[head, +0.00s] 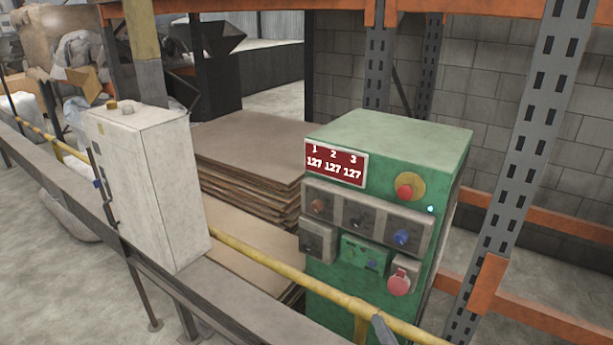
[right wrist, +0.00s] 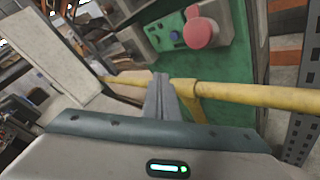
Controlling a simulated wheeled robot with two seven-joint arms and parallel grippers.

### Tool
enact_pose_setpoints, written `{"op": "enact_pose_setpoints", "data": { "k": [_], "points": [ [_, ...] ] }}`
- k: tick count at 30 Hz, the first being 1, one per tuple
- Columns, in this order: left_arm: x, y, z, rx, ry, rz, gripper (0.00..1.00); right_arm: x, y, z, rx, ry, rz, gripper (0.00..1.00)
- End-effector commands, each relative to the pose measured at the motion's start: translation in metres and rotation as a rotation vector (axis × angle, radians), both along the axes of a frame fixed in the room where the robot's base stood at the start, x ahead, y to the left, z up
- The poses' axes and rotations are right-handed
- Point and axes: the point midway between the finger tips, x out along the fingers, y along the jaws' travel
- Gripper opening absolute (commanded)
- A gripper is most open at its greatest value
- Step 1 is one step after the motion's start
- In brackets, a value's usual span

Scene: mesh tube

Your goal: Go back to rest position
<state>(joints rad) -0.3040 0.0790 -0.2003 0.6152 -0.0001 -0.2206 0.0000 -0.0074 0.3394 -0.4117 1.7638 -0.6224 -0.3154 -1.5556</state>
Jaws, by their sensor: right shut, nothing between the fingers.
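My right gripper shows at the bottom edge of the head view (head: 383,327), with only its grey fingertip visible in front of the yellow rail. In the right wrist view its fingers (right wrist: 161,84) are shut with nothing between them, seen against the yellow rail and below the green control box. The green control box (head: 400,150) has a red display reading 127 three times, switches and a red mushroom button (head: 398,283). The red button also shows in the right wrist view (right wrist: 202,32), beyond the fingers and apart from them. My left gripper is out of view.
A yellow rail (head: 270,262) runs in front of the control box. A white cabinet (head: 155,185) stands at left on a grey beam. Stacked brown sheets (head: 250,145) lie behind. Orange and grey rack posts (head: 525,150) rise at right before a block wall.

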Motion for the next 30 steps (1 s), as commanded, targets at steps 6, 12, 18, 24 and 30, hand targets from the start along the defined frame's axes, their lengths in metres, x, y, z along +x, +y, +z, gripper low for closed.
{"op": "enact_pose_setpoints", "data": {
  "k": [6,12,18,24,30],
  "points": [
    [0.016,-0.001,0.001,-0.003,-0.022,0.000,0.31,-0.006,-0.003,-0.002,0.057,0.027,-0.030,0.00],
    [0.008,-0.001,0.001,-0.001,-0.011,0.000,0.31,-0.017,-0.010,-0.007,0.176,0.086,-0.099,0.00],
    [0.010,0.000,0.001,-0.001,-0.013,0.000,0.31,-0.037,-0.020,-0.016,0.351,0.169,-0.202,0.00],
    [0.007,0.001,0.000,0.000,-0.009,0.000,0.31,-0.074,-0.034,-0.031,0.621,0.297,-0.374,0.00],
    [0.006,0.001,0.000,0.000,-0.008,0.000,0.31,-0.147,-0.048,-0.054,1.044,0.486,-0.685,0.00]
  ]
}}
